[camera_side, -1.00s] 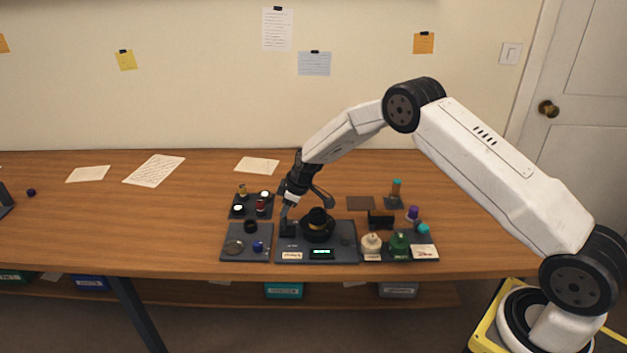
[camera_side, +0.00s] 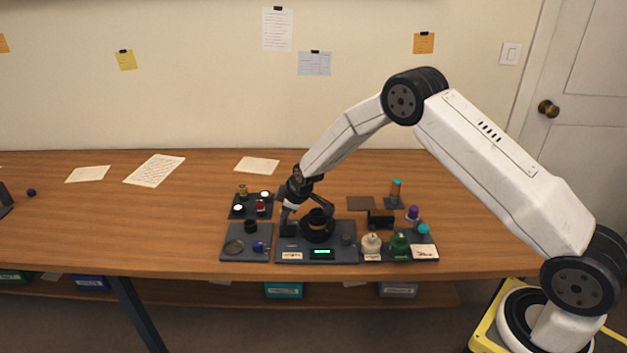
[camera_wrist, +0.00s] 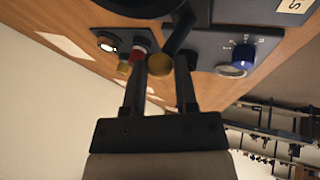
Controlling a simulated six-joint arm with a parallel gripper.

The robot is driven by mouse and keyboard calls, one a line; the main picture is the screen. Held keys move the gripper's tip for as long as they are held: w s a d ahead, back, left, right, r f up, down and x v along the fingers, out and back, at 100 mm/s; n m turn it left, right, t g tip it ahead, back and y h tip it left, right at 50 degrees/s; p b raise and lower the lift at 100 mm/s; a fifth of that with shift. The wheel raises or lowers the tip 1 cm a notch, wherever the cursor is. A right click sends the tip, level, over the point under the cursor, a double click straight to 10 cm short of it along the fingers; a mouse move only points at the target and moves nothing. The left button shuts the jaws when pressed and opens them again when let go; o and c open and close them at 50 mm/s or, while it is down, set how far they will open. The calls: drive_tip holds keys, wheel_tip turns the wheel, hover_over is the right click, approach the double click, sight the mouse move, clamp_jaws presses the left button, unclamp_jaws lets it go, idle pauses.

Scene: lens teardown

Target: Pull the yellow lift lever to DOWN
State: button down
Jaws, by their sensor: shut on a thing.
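The yellow lift lever's round knob (camera_wrist: 160,70) sits between my two fingers in the wrist view. Its dark arm (camera_wrist: 180,32) runs up from the knob toward the black round stand. My gripper (camera_wrist: 160,75) is shut on the knob. In the side view my gripper (camera_side: 288,216) points down at the left part of the middle dark station (camera_side: 345,256), beside the black stand (camera_side: 317,226). The knob cannot be made out there, and I cannot read the lever's UP or DOWN marking.
A tray (camera_side: 231,257) with a blue knob (camera_side: 258,246) and a grey disc lies left of the station. The table's left side is mostly clear.

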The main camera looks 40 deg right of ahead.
drive_tip(key=shift+s, duration=0.2)
idle(0.3)
drive_tip(key=shift+c, duration=2)
unclamp_jaws()
drive_tip(key=shift+a, duration=0.1)
drive_tip(key=shift+r, duration=0.15)
drive_tip(key=shift+s+r, duration=0.25)
drive_tip(key=shift+r, duration=0.15)
drive_tip(key=v, duration=0.6)
drive_tip(key=shift+s+r, duration=0.15)
drive_tip(key=shift+s, duration=0.15)
